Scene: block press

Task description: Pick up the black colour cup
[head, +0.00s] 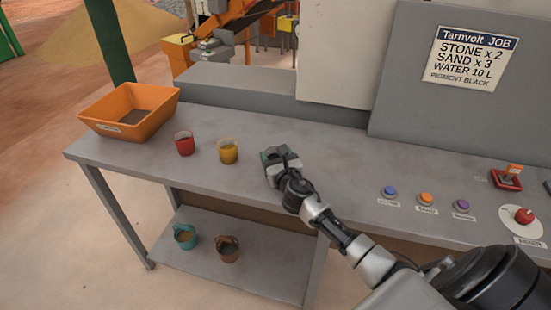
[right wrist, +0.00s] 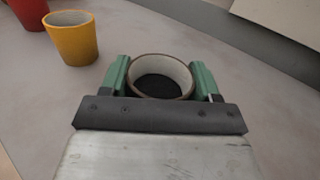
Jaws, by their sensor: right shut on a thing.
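My right gripper (head: 272,155) is over the grey table, to the right of the yellow cup. In the right wrist view its green fingers (right wrist: 160,80) are shut on the sides of a round cup (right wrist: 159,64) with a dark brownish rim, a pale inside wall and black contents. This fits the black colour cup; its outer side is mostly hidden. I cannot tell whether it touches the table. My left gripper is not in view.
A red cup (head: 184,145) and a yellow cup (head: 228,152) stand left of the gripper. An orange bin (head: 135,128) is at the table's left end. Teal (head: 184,237) and brown (head: 228,250) cups are on the lower shelf. Buttons (head: 426,199) and a red knob (head: 523,216) are right.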

